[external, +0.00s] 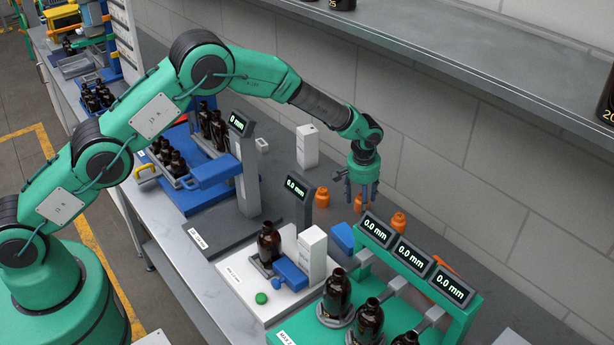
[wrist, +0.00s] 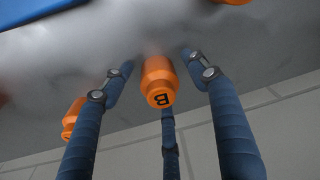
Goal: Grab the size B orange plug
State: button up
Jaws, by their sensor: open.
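The orange plug marked B (wrist: 158,82) stands on the grey worktop and shows its letter to the wrist camera. In the external view the middle orange plug (external: 362,206) is directly under my gripper (external: 362,194) and partly hidden by its fingers. In the wrist view my gripper (wrist: 160,88) has three blue fingers spread around the B plug, with gaps visible at its sides. My gripper is open and holds nothing.
Other orange plugs stand close by, one to the left (external: 322,197) and one to the right (external: 398,222). Displays on the green stand (external: 463,310) rise in front. A white box (external: 307,146) stands behind left. The tiled wall (external: 450,140) is close behind.

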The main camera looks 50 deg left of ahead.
dwell(0.3)
jog(key=c, duration=1.3)
jog(key=shift+o, duration=0.2)
jog(key=shift+r, duration=5)
